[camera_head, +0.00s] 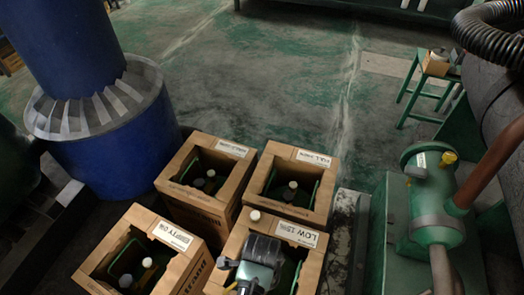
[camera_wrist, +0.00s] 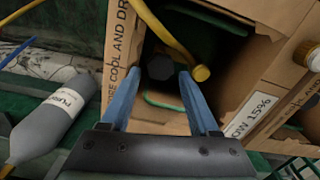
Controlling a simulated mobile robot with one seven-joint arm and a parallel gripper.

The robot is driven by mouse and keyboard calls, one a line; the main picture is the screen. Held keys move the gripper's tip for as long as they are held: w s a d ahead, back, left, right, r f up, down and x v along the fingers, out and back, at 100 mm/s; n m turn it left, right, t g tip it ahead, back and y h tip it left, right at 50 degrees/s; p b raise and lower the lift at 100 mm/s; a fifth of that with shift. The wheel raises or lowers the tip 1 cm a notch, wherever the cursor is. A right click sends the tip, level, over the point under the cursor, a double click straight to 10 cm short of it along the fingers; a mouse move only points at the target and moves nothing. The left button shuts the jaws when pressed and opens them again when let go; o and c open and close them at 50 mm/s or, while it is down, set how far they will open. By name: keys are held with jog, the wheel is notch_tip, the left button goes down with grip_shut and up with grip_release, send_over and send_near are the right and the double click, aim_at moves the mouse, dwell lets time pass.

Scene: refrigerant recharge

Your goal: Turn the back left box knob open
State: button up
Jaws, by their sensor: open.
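The back left box (camera_head: 178,165) is an open brown carton in the head view, with a white label on its rear edge. Inside it are a dark round top (camera_head: 200,184) and a pale cap (camera_head: 210,173); which one is its knob is too small to tell. My gripper (camera_wrist: 158,72) is open, with its two blue fingers pointing into a box with a "LOW 15%" label (camera_wrist: 250,117). A dark, many-sided knob (camera_wrist: 160,67) shows between the fingertips; I cannot tell whether they touch it. In the head view my wrist hides part of the front right box (camera_head: 298,233).
The back right box (camera_head: 318,172) and front left box (camera_head: 140,215) stand beside these. A yellow hose with a yellow fitting (camera_wrist: 201,73) lies near my fingers. A grey bottle (camera_wrist: 50,120) lies at left. A blue drum (camera_head: 120,150) and green machine (camera_head: 435,215) flank the boxes.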

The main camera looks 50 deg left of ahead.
jog(key=shift+f+b, duration=0.45)
jog(key=shift+f, duration=1)
jog(key=shift+c, duration=0.3)
grip_shut()
